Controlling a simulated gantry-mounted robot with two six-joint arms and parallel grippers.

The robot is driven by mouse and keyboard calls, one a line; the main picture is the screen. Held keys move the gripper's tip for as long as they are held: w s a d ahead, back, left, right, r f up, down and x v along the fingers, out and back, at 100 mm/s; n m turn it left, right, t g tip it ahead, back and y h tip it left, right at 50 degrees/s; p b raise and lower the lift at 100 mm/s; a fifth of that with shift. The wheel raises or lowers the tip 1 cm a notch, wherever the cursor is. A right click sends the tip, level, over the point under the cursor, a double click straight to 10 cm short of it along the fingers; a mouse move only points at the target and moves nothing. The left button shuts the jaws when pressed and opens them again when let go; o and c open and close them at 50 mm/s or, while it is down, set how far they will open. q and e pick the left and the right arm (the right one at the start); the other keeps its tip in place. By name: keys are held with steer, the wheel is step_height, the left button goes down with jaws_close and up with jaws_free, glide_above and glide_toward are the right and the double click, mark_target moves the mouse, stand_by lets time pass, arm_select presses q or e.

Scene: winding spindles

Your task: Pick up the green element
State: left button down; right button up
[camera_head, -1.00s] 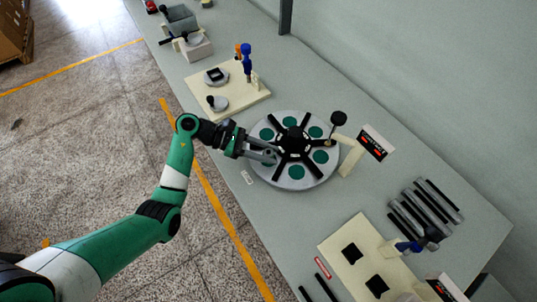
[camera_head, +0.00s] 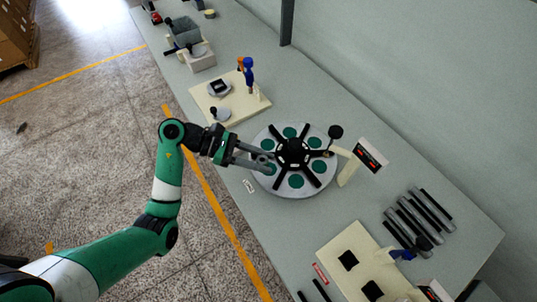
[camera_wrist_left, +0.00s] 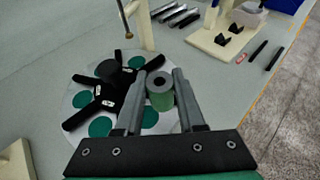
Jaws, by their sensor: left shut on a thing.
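The green element (camera_wrist_left: 161,101) is a small upright cylinder with a grey top and a dark round hole, seen in the left wrist view. My left gripper (camera_wrist_left: 160,92) is shut on it, one finger on each side. In the head view my left gripper (camera_head: 266,161) is over the left part of a round grey disc (camera_head: 275,185), and the element shows only as a small greyish top between the fingers. The disc carries several flat green circles (camera_head: 296,181) and a black spoked hub (camera_head: 292,152). My right gripper is out of view.
A cream post with a black knob (camera_head: 336,132) stands at the disc's right edge, beside a small sign (camera_head: 370,156). A cream fixture plate (camera_head: 228,107) lies behind. Dark bars (camera_head: 420,215) and another plate (camera_head: 335,252) lie to the right and front.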

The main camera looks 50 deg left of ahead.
arm_select(q)
steer(key=s+d+r+p, duration=0.1)
steer(key=s+r, duration=0.1)
steer(key=s, duration=0.3)
steer(key=s+d+r+p, duration=0.1)
steer(key=s+d+r, duration=0.1)
steer(key=s+r, duration=0.1)
steer(key=shift+s+d+r, duration=0.2)
steer(key=shift+s+d, duration=0.05)
steer(key=shift+s, duration=0.6)
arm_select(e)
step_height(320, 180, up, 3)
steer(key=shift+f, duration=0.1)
